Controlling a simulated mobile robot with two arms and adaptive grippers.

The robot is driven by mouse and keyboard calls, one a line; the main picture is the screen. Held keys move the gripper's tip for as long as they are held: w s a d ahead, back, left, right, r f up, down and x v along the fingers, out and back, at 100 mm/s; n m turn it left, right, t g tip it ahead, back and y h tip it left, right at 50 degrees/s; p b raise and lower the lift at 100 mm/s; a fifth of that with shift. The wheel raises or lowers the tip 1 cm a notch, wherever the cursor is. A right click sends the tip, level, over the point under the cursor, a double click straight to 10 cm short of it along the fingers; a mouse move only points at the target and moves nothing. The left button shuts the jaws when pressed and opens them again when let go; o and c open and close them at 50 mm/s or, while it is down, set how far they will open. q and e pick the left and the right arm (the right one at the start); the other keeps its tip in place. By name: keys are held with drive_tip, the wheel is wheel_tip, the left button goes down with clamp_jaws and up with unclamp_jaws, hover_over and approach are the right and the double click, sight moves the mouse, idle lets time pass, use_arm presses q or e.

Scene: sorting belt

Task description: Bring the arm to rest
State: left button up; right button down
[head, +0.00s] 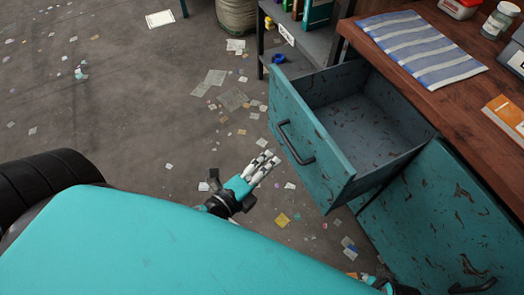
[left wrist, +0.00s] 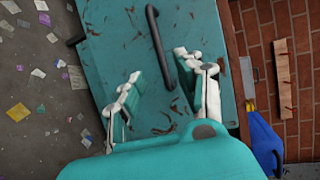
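My left gripper (head: 264,168) is in the head view, in the air to the left of the open drawer (head: 290,135) and apart from it. In the left wrist view its two pale fingers (left wrist: 160,85) stand apart with nothing between them, so it is open and empty. The drawer's teal front and dark bar handle (left wrist: 160,45) show beyond the fingers. The drawer is pulled out and looks empty inside.
A wooden worktop (head: 470,100) holds a striped cloth (head: 422,48), a jar (head: 500,20) and an orange-and-white box (head: 508,115). A grey shelf (head: 305,45) stands behind. Paper scraps litter the otherwise open floor at left.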

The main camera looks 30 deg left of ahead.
use_arm(q)
drive_tip(key=shift+v, duration=0.95)
drive_tip(key=shift+f, duration=0.1)
